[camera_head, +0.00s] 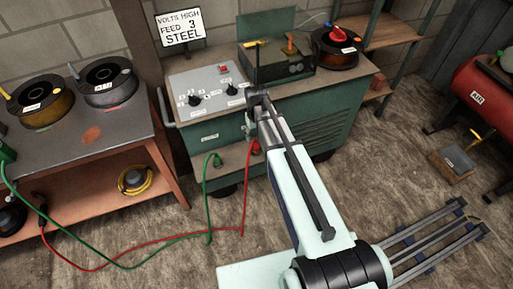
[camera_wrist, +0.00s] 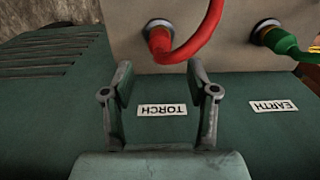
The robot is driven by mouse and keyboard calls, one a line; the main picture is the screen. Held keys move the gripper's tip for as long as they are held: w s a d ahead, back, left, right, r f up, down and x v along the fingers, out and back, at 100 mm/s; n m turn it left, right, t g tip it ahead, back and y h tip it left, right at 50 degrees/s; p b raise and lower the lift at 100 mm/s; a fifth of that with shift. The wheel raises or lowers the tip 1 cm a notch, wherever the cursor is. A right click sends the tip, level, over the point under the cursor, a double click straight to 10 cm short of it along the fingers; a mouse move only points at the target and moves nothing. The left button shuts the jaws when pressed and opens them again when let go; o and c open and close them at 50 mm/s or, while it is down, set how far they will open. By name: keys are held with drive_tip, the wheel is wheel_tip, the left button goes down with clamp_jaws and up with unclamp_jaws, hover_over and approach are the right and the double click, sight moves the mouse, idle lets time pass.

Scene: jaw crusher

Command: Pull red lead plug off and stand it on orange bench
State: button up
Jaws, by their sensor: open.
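The red lead plug (camera_wrist: 160,42) sits in a round metal socket on the welder's pale front ledge, and its red lead curves off to the right in the wrist view. It is small below my arm in the head view (camera_head: 256,146). My gripper (camera_wrist: 160,76) is open and empty. Its two fingers straddle the TORCH label (camera_wrist: 162,111), with the red plug just beyond the fingertips, apart from them. The orange bench (camera_head: 163,147) stands at the left in the head view, with a dark top.
A green plug (camera_wrist: 277,39) sits in the neighbouring socket above the EARTH label (camera_wrist: 272,106). Two wire reels, orange (camera_head: 41,101) and grey (camera_head: 104,82), stand on the bench's rear. The bench top is clear towards its front right. Red and green leads trail across the floor.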

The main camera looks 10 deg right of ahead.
sight(256, 143)
drive_tip(key=shift+f+b, duration=2.4)
drive_tip(key=shift+f, duration=2.05)
clamp_jaws()
drive_tip(key=shift+r+p, duration=0.2)
drive_tip(key=shift+p, duration=0.1)
drive_tip(key=shift+r+p, duration=1.75)
drive_tip(key=shift+r, duration=1.1)
drive_tip(key=shift+r, duration=0.1)
